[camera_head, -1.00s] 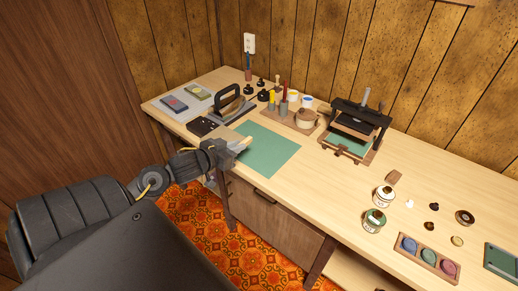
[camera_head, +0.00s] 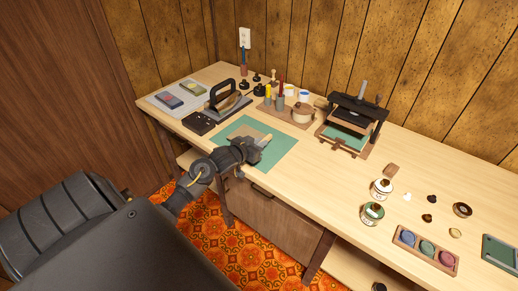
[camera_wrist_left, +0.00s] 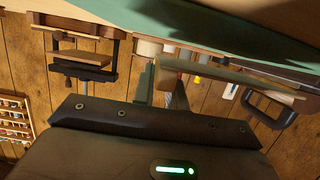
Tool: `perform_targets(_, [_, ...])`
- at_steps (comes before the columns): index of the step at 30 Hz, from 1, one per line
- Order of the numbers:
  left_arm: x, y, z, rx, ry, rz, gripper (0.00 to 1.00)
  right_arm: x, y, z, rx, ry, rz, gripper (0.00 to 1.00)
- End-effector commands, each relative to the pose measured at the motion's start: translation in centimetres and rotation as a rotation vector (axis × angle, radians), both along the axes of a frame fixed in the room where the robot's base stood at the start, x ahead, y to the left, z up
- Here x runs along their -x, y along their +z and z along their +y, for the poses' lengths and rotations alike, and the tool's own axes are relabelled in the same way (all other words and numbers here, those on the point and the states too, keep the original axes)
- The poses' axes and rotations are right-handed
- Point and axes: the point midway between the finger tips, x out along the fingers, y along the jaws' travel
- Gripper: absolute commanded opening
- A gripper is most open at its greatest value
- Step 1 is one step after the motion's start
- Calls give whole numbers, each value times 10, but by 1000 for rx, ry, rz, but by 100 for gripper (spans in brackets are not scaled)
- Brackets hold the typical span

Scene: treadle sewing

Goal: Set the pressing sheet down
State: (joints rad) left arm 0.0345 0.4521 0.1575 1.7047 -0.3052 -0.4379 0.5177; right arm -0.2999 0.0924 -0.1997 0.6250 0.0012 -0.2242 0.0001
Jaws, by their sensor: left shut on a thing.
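The pressing sheet (camera_head: 245,133) is a thin tan sheet in the head view, over the green mat (camera_head: 285,157). My left gripper (camera_head: 258,147) is at its right side, above the mat, shut on the sheet's pale tab. In the left wrist view, where the scene is upside down, the gripper (camera_wrist_left: 166,88) holds the sheet (camera_wrist_left: 245,77) nearly edge-on. A gap shows there between sheet and mat (camera_wrist_left: 200,25), so the sheet appears raised. My gripper hides part of the mat. My right gripper is not in view.
A press (camera_head: 351,122) is to the right. Bare tabletop (camera_head: 325,190) lies right of the mat.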

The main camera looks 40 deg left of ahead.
Motion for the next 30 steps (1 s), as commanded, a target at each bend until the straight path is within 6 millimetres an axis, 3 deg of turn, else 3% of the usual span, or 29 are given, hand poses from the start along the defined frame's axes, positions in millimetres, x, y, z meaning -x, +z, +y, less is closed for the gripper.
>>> perform_targets(6, [2,-25,0,1,1,4,0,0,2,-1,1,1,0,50])
perform_targets(17, [2,-29,0,0,1,3,0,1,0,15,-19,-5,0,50])
perform_targets(18, [2,-28,0,0,1,2,18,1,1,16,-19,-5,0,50])
perform_targets(22, [2,-28,0,0,1,3,35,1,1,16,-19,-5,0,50])
perform_targets(30, [2,-27,0,0,1,3,36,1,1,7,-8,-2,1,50])
